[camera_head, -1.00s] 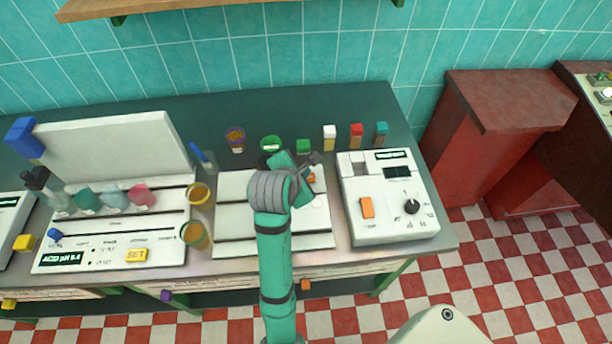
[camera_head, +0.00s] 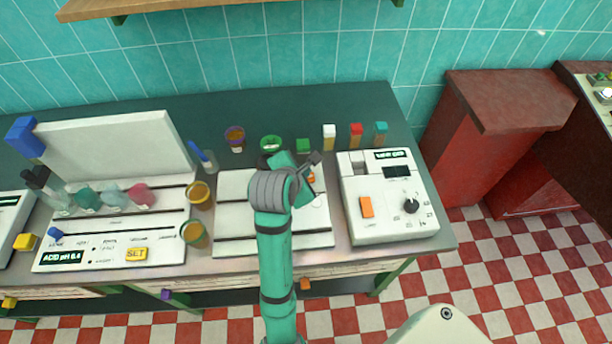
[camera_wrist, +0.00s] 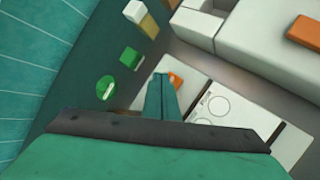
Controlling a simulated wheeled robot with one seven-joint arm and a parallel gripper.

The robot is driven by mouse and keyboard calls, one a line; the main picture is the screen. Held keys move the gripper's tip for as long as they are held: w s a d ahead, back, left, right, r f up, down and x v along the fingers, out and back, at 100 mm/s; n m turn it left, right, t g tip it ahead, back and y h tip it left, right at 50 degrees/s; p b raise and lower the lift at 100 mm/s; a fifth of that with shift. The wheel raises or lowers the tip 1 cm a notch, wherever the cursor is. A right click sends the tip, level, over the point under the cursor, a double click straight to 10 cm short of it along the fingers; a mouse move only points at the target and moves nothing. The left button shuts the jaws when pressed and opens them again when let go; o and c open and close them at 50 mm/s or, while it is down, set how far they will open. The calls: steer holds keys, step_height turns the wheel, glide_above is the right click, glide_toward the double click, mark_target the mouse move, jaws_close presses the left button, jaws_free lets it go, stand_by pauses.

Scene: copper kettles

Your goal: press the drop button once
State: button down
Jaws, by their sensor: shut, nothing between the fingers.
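My gripper (camera_head: 314,158) is shut and empty, above the back right part of the low white middle unit (camera_head: 232,221). In the wrist view its closed fingertips (camera_wrist: 160,80) appear beside a small orange button (camera_wrist: 176,80) on that unit, partly covering it. That button also shows in the head view (camera_head: 311,179), partly behind the gripper. I cannot tell whether the tips touch it, and no label on it can be read. A larger orange button (camera_head: 366,207) sits on the white unit with a black knob at right; its label is too small to read.
Small colour-topped blocks, white (camera_head: 329,131), red (camera_head: 356,130), teal (camera_head: 380,128) and green (camera_head: 303,146), stand behind the units. Amber cups (camera_head: 199,193) stand left of the middle unit. A panel with a yellow SET button (camera_head: 136,254) is further left.

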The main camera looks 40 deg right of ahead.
steer(key=shift+f, duration=0.1)
steer(key=shift+w+f, duration=0.1)
steer(key=shift+f, duration=0.25)
steer(key=shift+f, duration=0.45)
stand_by(1.2)
steer(key=shift+r, duration=0.9)
steer(key=shift+r, duration=2.5)
steer(key=shift+w, duration=0.1)
